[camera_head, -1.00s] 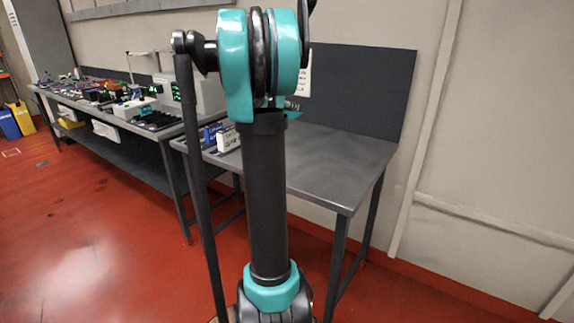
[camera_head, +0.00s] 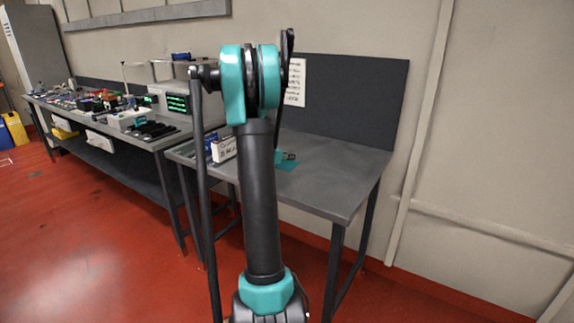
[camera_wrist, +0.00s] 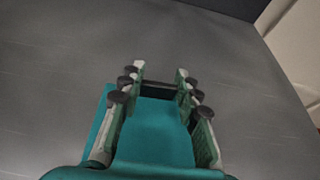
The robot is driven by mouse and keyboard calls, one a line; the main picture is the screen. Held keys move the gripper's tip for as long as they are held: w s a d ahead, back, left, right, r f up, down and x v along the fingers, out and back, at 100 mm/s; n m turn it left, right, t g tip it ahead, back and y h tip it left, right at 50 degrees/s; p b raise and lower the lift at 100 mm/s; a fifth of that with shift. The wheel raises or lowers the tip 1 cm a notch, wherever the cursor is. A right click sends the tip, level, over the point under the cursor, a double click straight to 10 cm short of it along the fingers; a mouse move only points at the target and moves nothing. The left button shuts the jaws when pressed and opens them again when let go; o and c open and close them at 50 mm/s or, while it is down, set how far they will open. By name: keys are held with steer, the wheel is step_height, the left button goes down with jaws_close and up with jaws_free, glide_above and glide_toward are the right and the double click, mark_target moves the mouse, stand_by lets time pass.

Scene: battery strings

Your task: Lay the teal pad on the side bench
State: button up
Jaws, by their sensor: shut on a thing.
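The teal pad (camera_head: 288,166) shows just right of my arm in the head view, low over the side bench (camera_head: 335,185) or on its top; I cannot tell whether it touches. In the wrist view the pad (camera_wrist: 152,125) lies between and under the fingers of my gripper (camera_wrist: 160,73), over the bare grey bench top (camera_wrist: 250,110). My gripper is shut on the pad. In the head view my arm hides part of the bench and most of the gripper.
A white box (camera_head: 223,148) and a blue item stand at the bench's left end. The right part of the bench top is clear. A dark panel (camera_head: 355,100) rises behind it. A longer workbench (camera_head: 158,143) full of parts stands to the left.

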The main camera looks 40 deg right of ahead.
mark_target(287, 163)
steer(key=shift+f, duration=1.9)
steer(key=o, duration=1.2)
steer(key=shift+c, duration=0.2)
steer(key=v, duration=1.2)
steer(key=shift+s+r, duration=0.1)
steer(key=s+a+f+m+y, duration=0.4)
steer(key=s+a+m, duration=0.3)
steer(key=a, duration=0.4)
steer(key=s+a+f+m+y, duration=0.4)
steer(key=s+a+m, duration=0.4)
steer(key=a, duration=0.3)
steer(key=s+a+f+m+y, duration=0.4)
steer(key=s+a+m, duration=0.3)
steer(key=s+a, duration=0.2)
steer(key=shift+a+f+g+y, duration=0.3)
steer(key=shift+a+g, duration=0.1)
steer(key=shift+a, duration=0.65)
